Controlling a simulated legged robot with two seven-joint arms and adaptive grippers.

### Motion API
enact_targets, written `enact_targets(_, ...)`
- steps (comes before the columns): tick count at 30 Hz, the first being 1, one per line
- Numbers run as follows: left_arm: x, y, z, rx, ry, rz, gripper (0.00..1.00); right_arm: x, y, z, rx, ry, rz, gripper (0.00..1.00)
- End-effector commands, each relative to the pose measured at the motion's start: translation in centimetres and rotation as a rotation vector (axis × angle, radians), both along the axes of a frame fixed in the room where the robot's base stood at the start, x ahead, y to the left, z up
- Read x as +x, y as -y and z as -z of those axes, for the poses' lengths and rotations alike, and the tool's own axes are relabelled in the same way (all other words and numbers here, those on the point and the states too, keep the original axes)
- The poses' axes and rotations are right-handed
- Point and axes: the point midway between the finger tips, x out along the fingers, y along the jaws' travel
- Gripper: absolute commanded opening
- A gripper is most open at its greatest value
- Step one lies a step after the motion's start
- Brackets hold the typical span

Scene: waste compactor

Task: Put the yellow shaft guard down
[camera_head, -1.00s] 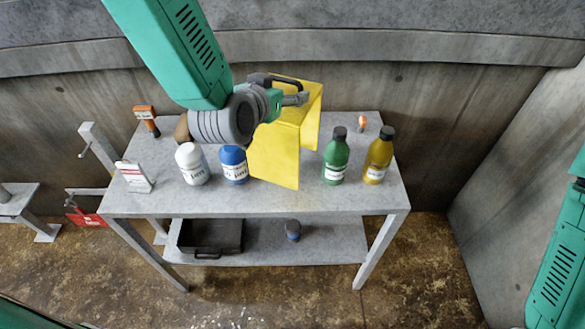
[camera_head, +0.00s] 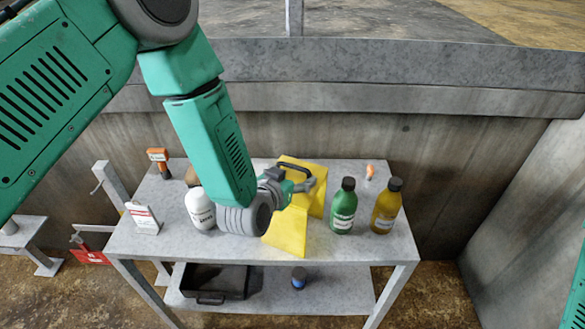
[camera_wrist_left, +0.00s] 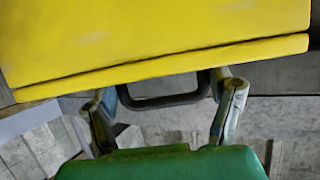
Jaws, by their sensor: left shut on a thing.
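The yellow shaft guard (camera_head: 290,232) is a bent yellow sheet with a dark handle (camera_head: 296,167) on it, over the middle of the grey table (camera_head: 160,248). My left gripper (camera_head: 305,186) is shut on the guard by its handle. In the left wrist view the guard (camera_wrist_left: 150,40) fills the top, and the handle (camera_wrist_left: 165,101) shows between the fingers of my left gripper (camera_wrist_left: 165,110). I cannot tell whether the guard's lower edge touches the table. The arm hides part of the guard's left side. My right gripper is not in view.
A white bottle (camera_head: 200,210) stands left of my wrist. A green bottle (camera_head: 343,207) and a yellow-brown bottle (camera_head: 385,206) stand just right of the guard. A sign (camera_head: 143,219) and an orange tool (camera_head: 158,160) are at the left. A dark tray (camera_head: 215,281) is on the lower shelf.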

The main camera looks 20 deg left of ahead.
Motion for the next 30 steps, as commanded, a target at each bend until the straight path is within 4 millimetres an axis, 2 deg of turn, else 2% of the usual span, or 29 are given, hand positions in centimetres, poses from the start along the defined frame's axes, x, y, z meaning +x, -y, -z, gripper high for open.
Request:
enact_targets(5,0.1,0.0,-0.2,0.001,0.006,-0.001,0.24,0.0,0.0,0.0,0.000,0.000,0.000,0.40)
enact_targets(6,-0.1,0.0,0.0,0.002,-0.003,-0.001,0.90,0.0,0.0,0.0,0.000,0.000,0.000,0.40)
enact_targets(7,0.0,0.0,0.0,0.002,-0.003,-0.001,0.97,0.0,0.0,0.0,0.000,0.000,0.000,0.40)
enact_targets(15,0.0,0.0,0.1,0.002,-0.003,-0.001,0.97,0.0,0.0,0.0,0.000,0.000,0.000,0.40)
enact_targets(19,-0.8,-0.1,-0.3,0.002,-0.004,-0.001,0.97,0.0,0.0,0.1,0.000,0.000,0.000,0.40)
enact_targets(23,-2.9,-0.4,-1.1,0.003,-0.004,0.000,0.97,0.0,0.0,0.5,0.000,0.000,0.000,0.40)
enact_targets(30,-7.6,-0.9,-3.0,0.001,-0.005,0.001,0.97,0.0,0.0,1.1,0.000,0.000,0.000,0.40)
